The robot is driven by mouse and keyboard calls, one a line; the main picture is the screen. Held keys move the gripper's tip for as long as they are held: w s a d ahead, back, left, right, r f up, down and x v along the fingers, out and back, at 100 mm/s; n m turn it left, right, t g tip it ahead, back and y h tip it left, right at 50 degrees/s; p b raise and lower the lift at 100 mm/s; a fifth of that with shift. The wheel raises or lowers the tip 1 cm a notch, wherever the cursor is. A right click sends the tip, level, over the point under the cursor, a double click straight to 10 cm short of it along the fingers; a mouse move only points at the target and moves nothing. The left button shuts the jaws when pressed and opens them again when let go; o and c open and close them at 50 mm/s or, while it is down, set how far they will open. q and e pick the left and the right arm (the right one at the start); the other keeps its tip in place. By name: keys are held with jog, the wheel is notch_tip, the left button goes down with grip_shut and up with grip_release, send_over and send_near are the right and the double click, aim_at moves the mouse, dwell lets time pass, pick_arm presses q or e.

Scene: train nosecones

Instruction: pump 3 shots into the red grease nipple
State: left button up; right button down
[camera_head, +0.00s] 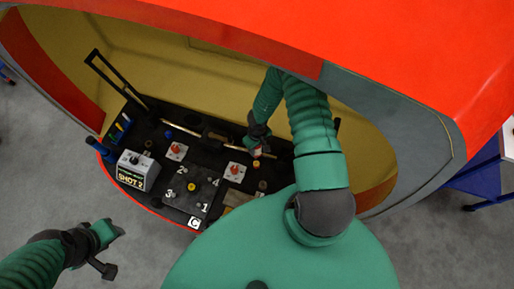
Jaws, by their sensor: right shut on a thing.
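My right gripper (260,149) reaches into the nosecone above the dark panel (212,183). It is shut on a small part with a pale and reddish end (257,153); the gripper hides most of it, so I cannot tell what it is. Two red fittings on white plates show on the panel: one left of the gripper (176,149) and one just below it (235,170). I cannot tell which is the red grease nipple. A grey box (136,174) at the panel's left bears a label that seems to read "SHOT 2". My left gripper (114,250) is open and empty over the floor.
The red nosecone shell (420,65) arches over the panel. Grey floor (50,160) is clear at left.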

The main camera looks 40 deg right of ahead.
jog(key=shift+r, duration=0.1)
pick_arm(q)
jog(key=shift+a+f, duration=0.15)
jog(key=shift+f, duration=0.25)
pick_arm(e)
jog(key=shift+a+r, duration=0.1)
jog(key=shift+r, duration=0.05)
